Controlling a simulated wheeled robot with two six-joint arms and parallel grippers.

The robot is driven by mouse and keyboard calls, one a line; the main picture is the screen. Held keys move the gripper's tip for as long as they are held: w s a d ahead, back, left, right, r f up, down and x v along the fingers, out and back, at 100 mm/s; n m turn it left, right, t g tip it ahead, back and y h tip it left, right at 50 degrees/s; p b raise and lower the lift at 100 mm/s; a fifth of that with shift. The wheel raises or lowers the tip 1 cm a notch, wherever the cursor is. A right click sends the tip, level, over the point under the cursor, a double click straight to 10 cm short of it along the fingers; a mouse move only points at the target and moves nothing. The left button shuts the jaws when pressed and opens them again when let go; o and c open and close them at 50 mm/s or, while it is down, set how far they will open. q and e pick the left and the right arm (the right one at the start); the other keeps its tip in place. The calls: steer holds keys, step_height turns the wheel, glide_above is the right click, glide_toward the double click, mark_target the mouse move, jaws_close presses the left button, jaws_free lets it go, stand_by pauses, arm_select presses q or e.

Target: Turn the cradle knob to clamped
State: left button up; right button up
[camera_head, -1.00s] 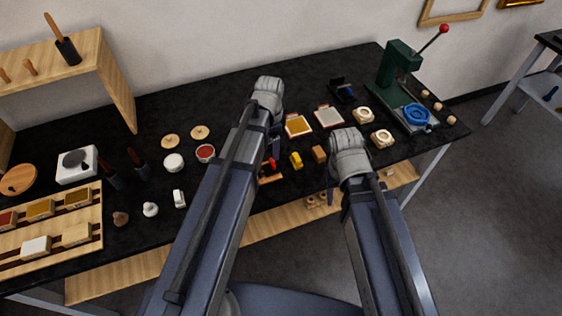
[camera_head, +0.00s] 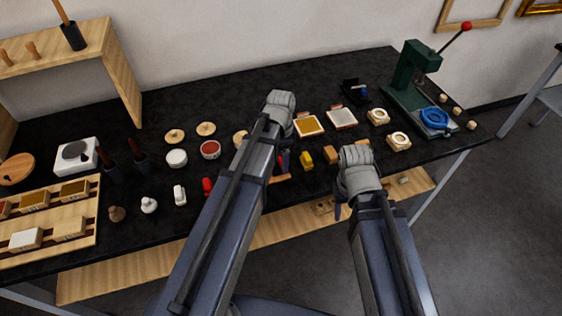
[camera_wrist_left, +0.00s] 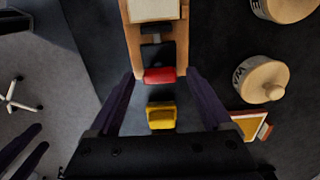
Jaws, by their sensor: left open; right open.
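The wooden cradle (camera_wrist_left: 132,40) lies under my left gripper in the left wrist view. It holds a pale block, and a black mechanism with a red bar, which looks like the knob (camera_wrist_left: 160,75), sits at its near end. My left gripper (camera_wrist_left: 162,84) is open, one finger on each side of the red bar; I cannot tell whether they touch it. In the head view my left arm hides most of the cradle, and a bit of red shows beside the fingers (camera_head: 284,162). My right gripper (camera_head: 341,209) is open and empty near the table's front edge.
A brown block (camera_head: 331,156) and framed tiles (camera_head: 309,126) are close by. Lidded round jars (camera_wrist_left: 262,78) stand beside the cradle. A green press (camera_head: 415,70) stands back right.

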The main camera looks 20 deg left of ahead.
arm_select(q)
jaws_close()
stand_by(0.7)
